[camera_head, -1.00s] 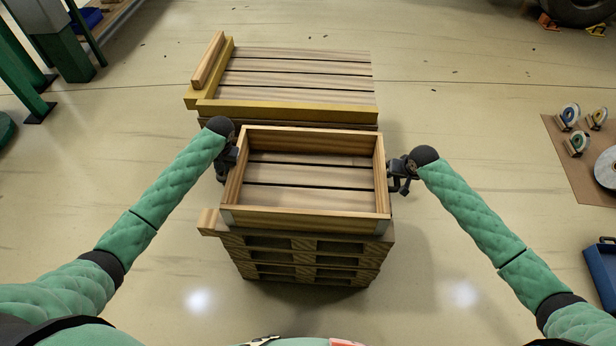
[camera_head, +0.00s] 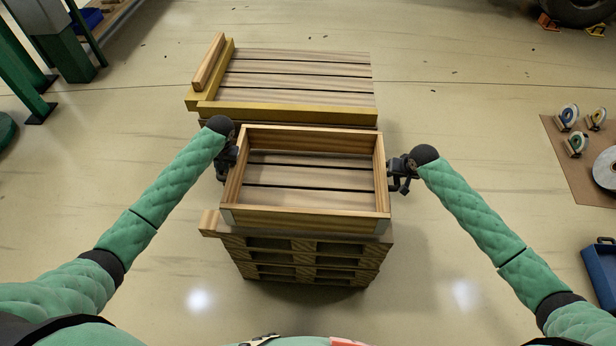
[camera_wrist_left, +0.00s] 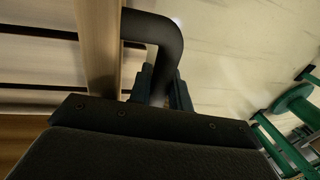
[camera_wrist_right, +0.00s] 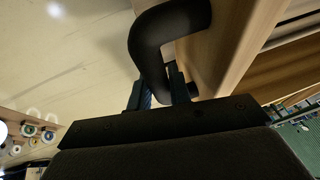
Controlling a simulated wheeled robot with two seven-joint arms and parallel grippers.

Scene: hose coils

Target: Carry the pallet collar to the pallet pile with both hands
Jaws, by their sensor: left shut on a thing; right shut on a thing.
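The pallet collar (camera_head: 305,217) is a rectangular wooden frame in the middle of the head view, level and directly over the near pallet pile (camera_head: 318,247). The pile's slats show through it; I cannot tell whether the collar touches them. My left gripper (camera_head: 229,160) is shut on the dark handle at the collar's left side; this handle fills the upper middle of the left wrist view (camera_wrist_left: 158,28). My right gripper (camera_head: 396,174) is shut on the opposite handle, which shows in the right wrist view (camera_wrist_right: 150,42).
Behind the collar is a slatted wooden platform (camera_head: 300,83) with yellow rails along its front and left edges. A brown mat (camera_head: 572,170) with several small reels lies at right, near a blue box (camera_head: 602,275). Green posts (camera_head: 68,55) stand at far left.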

